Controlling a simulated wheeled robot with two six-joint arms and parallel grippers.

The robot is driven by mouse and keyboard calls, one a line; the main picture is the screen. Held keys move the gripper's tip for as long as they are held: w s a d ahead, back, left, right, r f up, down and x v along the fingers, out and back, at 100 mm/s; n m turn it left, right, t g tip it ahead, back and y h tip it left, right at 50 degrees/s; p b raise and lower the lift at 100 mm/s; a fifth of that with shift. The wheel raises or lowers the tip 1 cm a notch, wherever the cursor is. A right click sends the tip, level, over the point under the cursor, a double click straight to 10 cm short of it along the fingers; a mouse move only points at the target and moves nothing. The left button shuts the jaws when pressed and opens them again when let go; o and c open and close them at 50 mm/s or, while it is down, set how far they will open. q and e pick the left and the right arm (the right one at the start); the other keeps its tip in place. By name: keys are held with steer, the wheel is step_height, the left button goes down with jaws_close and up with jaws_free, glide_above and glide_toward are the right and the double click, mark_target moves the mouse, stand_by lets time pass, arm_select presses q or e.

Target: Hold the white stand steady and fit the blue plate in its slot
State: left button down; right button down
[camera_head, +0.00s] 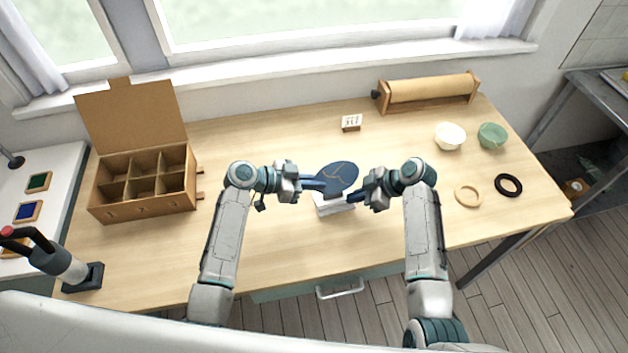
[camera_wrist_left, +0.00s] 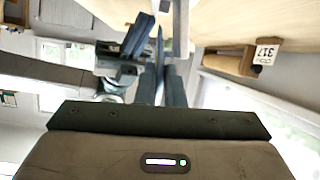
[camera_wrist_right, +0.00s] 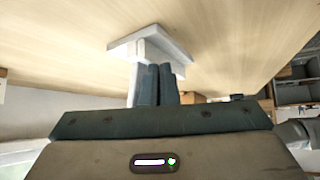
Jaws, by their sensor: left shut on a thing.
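The blue plate (camera_head: 338,174) with gold seams is held tilted just above the white stand (camera_head: 336,208), partly covering it. My left gripper (camera_head: 322,184) is shut on the plate's left side; the plate shows edge-on between its fingers in the left wrist view (camera_wrist_left: 159,50). The stand is on the table, and its base and upright show in the right wrist view (camera_wrist_right: 150,45). My right gripper (camera_head: 354,198) is at the stand's right side. Its fingers (camera_wrist_right: 160,82) look closed together, in front of the stand's upright. I cannot tell whether they touch it. The slot is hidden.
A compartment box (camera_head: 145,205) with its lid up stands at the left of the wooden table (camera_head: 270,250). A paper roll holder (camera_head: 428,90), a small numbered block (camera_head: 351,122), a cream bowl (camera_head: 449,136), a green bowl (camera_head: 492,135) and two rings (camera_head: 508,184) lie well clear.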

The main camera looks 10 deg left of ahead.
arm_select(q)
steer(key=shift+f, duration=1.85)
steer(key=c, duration=1.5)
jaws_free()
steer(key=shift+o, duration=0.2)
steer(key=shift+a, duration=0.1)
steer(key=shift+c, duration=0.6)
